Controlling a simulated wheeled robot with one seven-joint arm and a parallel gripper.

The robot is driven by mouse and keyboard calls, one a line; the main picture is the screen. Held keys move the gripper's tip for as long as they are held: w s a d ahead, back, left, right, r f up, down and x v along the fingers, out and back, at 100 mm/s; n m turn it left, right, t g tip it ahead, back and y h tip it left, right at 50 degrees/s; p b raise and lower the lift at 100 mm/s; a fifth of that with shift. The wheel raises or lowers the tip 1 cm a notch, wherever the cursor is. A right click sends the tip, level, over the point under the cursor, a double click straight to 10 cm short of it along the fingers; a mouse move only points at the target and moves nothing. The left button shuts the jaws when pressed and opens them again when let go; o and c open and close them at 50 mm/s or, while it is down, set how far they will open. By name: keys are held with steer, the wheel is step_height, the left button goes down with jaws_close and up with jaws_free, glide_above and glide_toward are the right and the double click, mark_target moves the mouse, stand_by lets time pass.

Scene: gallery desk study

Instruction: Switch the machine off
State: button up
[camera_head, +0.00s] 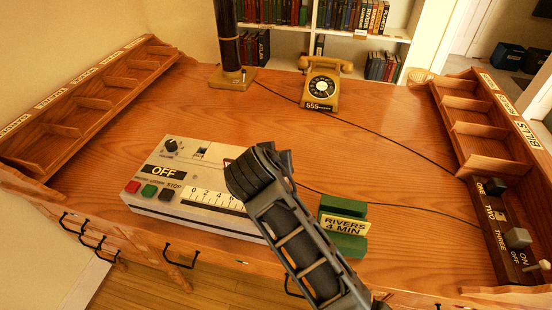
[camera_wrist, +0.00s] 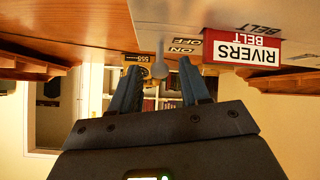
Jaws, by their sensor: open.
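The machine (camera_head: 180,209) is a pale box on the desk at left centre. It has a black plate reading OFF (camera_head: 163,170), red, green and black buttons, a dial, a small switch (camera_head: 201,152) and a numbered scale. My gripper (camera_wrist: 162,66) covers the machine's right part in the head view, and its fingertips are hidden there. In the wrist view, upside down, a grey round-ended lever (camera_wrist: 160,70) beside ON and OFF labels shows between my open fingers. I cannot tell whether they touch it. A red-edged RIVERS BELT sign (camera_wrist: 243,49) is beside it.
A green block labelled RIVERS 4 MIN (camera_head: 344,226) is right of my arm. A yellow telephone (camera_head: 323,84) and a dark column (camera_head: 229,40) stand behind. A switch panel (camera_head: 508,232) is at right. Wooden racks line both sides. The desk middle is clear except for cords.

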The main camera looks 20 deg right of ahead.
steer(key=shift+v, duration=2.65)
